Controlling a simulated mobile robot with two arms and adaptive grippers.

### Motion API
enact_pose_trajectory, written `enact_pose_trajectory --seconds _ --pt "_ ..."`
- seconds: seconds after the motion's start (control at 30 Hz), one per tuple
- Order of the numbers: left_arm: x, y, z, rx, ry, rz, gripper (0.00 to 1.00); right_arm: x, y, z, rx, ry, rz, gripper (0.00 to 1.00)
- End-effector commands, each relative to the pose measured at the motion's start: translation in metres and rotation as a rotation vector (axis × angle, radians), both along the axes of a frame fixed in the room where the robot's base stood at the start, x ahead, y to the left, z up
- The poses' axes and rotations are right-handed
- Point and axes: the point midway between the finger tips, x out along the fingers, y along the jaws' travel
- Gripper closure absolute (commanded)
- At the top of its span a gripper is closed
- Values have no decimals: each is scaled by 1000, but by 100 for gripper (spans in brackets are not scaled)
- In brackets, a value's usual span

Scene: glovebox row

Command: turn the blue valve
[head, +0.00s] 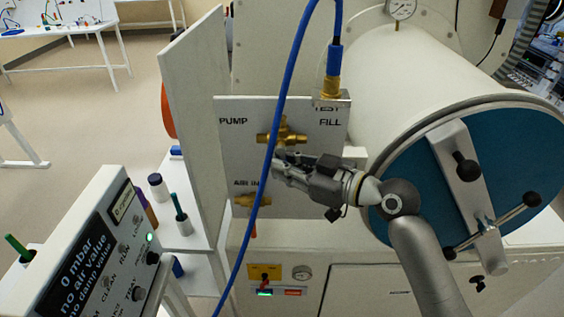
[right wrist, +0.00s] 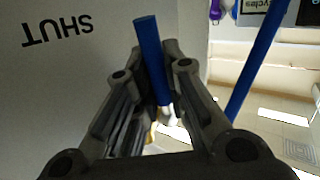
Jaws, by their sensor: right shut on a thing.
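My right gripper (head: 279,167) reaches in from the right to the brass valve (head: 284,135) on the light panel. In the right wrist view, its fingers are shut on the blue valve handle (right wrist: 149,50), a straight blue bar that sticks out past the fingertips. The upside-down word SHUT is on the panel to the left of the handle. In the head view I cannot make out the handle; the gripper and a blue hose are in front of the valve. My left gripper is not in view.
The blue hose (head: 287,92) hangs close in front of the panel (head: 232,145); it also shows in the right wrist view (right wrist: 252,70). A second brass valve (head: 247,200) sits below. A large round chamber door (head: 440,170) is at right. A control box (head: 85,260) stands front left.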

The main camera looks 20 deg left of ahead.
Motion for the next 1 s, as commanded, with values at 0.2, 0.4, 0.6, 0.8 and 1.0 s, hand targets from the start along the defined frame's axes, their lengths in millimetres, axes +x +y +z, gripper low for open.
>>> enact_pose_trajectory --seconds 0.2,0.4,0.6,0.8,1.0 --pt "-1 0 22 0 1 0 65 3 -8 8 -164 -50 -1 100" --pt "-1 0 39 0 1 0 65 4 -12 10 -286 -85 -1 100" --pt "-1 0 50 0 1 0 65 5 -14 10 -367 -108 -1 100" --pt "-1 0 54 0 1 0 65 5 -16 9 -405 -116 -1 100" --pt "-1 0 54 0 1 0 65 5 -16 8 -410 -119 -1 100"
